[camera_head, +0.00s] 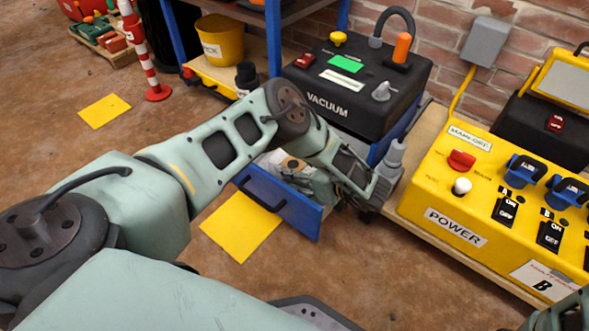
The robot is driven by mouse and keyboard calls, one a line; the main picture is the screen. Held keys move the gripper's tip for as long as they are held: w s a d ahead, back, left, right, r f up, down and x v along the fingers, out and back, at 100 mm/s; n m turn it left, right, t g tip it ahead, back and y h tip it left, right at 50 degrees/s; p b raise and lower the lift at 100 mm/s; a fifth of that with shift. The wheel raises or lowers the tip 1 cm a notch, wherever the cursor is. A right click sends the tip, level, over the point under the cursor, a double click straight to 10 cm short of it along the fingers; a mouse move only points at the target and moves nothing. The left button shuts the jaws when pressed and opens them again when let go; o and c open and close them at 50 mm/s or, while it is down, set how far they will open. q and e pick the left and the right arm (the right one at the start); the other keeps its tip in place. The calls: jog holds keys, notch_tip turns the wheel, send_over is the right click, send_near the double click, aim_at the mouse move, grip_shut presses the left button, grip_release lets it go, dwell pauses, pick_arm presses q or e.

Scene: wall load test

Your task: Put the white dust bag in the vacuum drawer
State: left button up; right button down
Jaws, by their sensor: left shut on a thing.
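The black vacuum (345,92), labelled VACUUM, stands on a blue frame by the brick wall. Its blue drawer (262,192) is pulled out below it, with a dark handle on the front panel. My left gripper (298,176) is low at the open drawer, behind its front panel, and is shut on the white dust bag (271,160). The bag shows only in part, pale with a brownish patch, at the drawer opening. My arm and gripper hide much of it and of the drawer's inside. I cannot tell whether the bag touches the drawer floor.
A yellow POWER box (455,226) with switches stands right of the drawer. A grey bottle-like item (393,158) stands between them. A yellow floor sheet (240,226) lies before the drawer. A red-white post (150,75) stands at left. A sliver of my right arm shows bottom right.

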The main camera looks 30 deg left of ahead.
pick_arm(q)
jog(key=o, duration=1.2)
jog(key=shift+f, duration=0.15)
jog(key=shift+c, duration=0.2)
jog(key=shift+s, duration=0.1)
jog(key=shift+r+p, duration=0.3)
jog(key=shift+r, duration=0.1)
jog(key=p+v, duration=0.5)
jog(key=v, duration=0.7)
jog(key=shift+r+p, duration=0.3)
jog(key=shift+p, duration=0.1)
